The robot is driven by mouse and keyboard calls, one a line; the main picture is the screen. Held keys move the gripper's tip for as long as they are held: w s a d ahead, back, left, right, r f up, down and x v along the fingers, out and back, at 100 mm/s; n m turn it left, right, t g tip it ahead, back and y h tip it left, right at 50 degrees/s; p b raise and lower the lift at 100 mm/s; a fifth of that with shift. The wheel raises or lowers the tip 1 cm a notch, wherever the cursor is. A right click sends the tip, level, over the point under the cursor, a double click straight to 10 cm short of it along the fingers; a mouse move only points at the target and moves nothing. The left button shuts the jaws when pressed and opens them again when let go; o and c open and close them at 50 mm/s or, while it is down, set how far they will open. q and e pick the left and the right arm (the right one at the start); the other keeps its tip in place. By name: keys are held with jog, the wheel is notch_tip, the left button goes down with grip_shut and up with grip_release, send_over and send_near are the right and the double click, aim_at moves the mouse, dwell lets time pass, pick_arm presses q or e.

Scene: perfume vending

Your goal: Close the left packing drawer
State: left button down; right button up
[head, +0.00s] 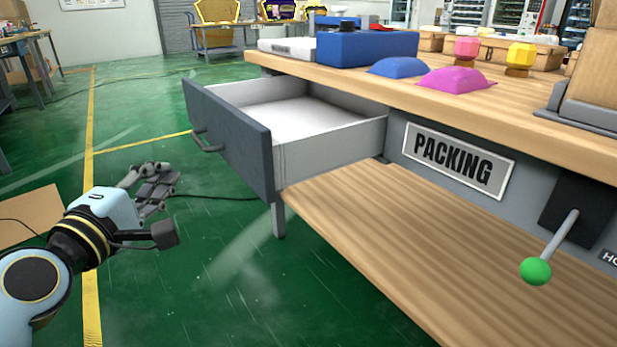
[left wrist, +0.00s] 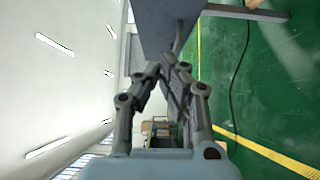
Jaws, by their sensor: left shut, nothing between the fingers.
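The left packing drawer stands pulled out from the packing table, with a dark grey front (head: 230,140) and an empty white inside. A dark bar handle (head: 207,142) is on its front. My left gripper (head: 168,184) is shut and empty, in front of the drawer front and to its left in the head view, a little lower than the handle. In the left wrist view the shut fingertips (left wrist: 176,68) show with the grey drawer front (left wrist: 165,25) beyond them. I cannot tell the exact gap between them. My right gripper is not in view.
The wooden packing table (head: 420,95) carries a blue box (head: 366,48), blue and pink pouches and perfume bottles. A lower wooden shelf (head: 400,250) and a lever with a green knob (head: 535,271) are at the right. Green floor is open left of the drawer.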

pick_arm(q)
jog(key=shift+w+d+r+b, duration=0.1)
jog(key=shift+w+d+b, duration=0.3)
jog(key=shift+w+d, duration=1.05)
jog(key=shift+w+d+f+b, duration=0.1)
jog(key=shift+w+d+b, duration=0.3)
jog(key=shift+w, duration=2.15)
jog(key=shift+w+d+r+b, duration=0.1)
jog(key=shift+w+d+b, duration=0.55)
jog(key=shift+w, duration=1.35)
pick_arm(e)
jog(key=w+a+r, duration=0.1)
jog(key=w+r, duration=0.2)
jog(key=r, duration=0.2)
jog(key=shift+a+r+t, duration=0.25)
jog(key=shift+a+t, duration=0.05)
pick_arm(q)
jog(key=shift+d, duration=0.15)
jog(key=shift+w, duration=0.15)
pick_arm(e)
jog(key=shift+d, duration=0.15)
